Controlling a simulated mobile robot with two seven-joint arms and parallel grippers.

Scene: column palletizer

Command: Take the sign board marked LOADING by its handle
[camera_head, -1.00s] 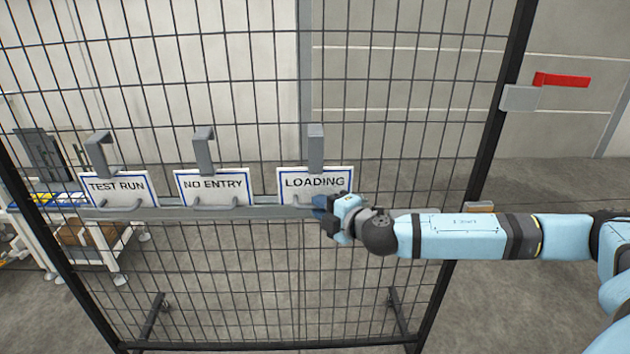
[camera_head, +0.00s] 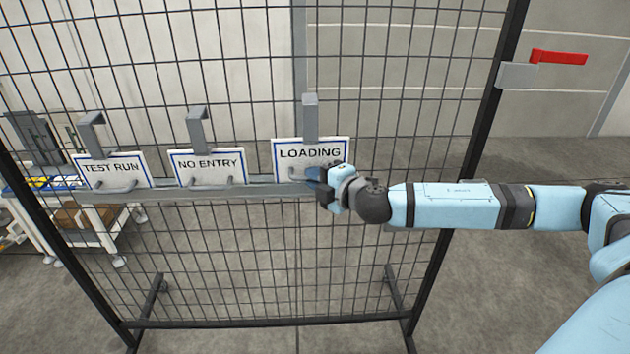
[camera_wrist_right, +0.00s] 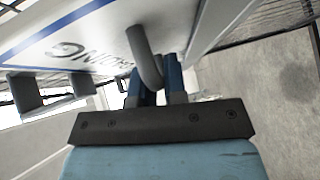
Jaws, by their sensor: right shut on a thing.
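The sign board marked LOADING (camera_head: 310,152) is white with a blue border and a grey hook on top. It stands at the fence, right of the other boards and a little higher than they are. My right gripper (camera_head: 316,180) is shut on its handle at the board's lower edge and hides most of that handle. In the right wrist view the grey curved handle (camera_wrist_right: 144,58) runs down between the blue fingers (camera_wrist_right: 160,85), with the board's lettered face above. My left gripper is not in view.
Boards marked TEST RUN (camera_head: 112,168) and NO ENTRY (camera_head: 207,165) hang to the left, by a grey rail (camera_head: 255,192) on the black mesh fence. A red lever on a grey box (camera_head: 515,75) is at the right post. A white cart stands behind the fence at left.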

